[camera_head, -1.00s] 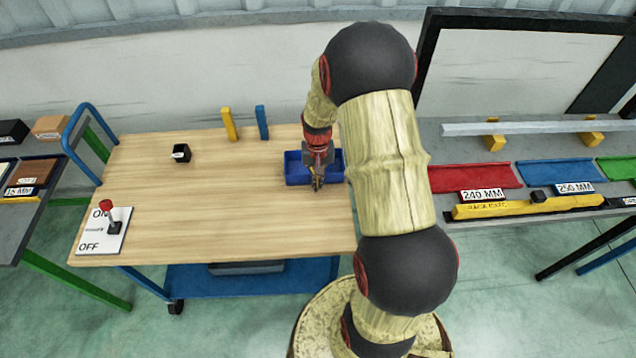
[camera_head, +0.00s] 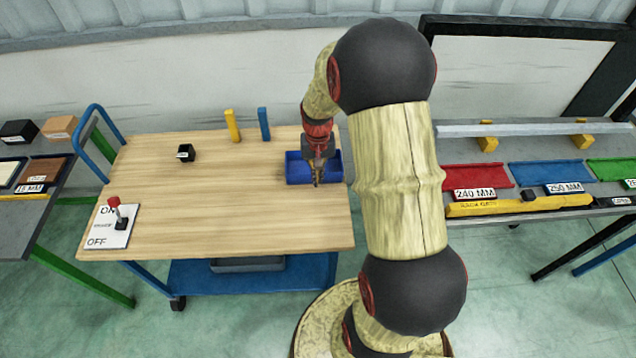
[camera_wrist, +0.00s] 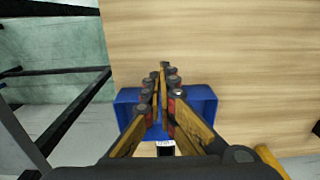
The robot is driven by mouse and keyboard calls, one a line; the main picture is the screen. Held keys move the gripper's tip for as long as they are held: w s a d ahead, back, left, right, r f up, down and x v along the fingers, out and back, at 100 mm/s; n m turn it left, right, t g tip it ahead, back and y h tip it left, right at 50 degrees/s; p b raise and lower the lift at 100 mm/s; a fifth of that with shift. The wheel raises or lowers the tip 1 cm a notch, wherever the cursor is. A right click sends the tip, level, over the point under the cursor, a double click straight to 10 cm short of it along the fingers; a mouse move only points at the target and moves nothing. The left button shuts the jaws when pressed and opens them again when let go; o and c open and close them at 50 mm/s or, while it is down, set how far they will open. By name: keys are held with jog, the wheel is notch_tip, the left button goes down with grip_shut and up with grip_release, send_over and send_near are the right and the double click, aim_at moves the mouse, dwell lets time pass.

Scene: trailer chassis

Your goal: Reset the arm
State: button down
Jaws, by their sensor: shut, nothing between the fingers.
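My gripper (camera_head: 317,180) points down over the blue bin (camera_head: 298,172) on the wooden cart top. Its fingers are closed together with nothing between them. In the wrist view the closed fingers (camera_wrist: 160,72) reach past the far wall of the blue bin (camera_wrist: 203,98). How high the fingertips are above the bin is hard to tell.
The wooden table (camera_head: 220,215) is mostly clear. It holds a black cube (camera_head: 186,153), a yellow block (camera_head: 232,125), a blue block (camera_head: 264,123) and an ON/OFF lever panel (camera_head: 112,228). A rack with red (camera_head: 475,177) and blue bins (camera_head: 548,174) stands at the right.

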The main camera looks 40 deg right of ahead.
jog(key=shift+r, duration=1.25)
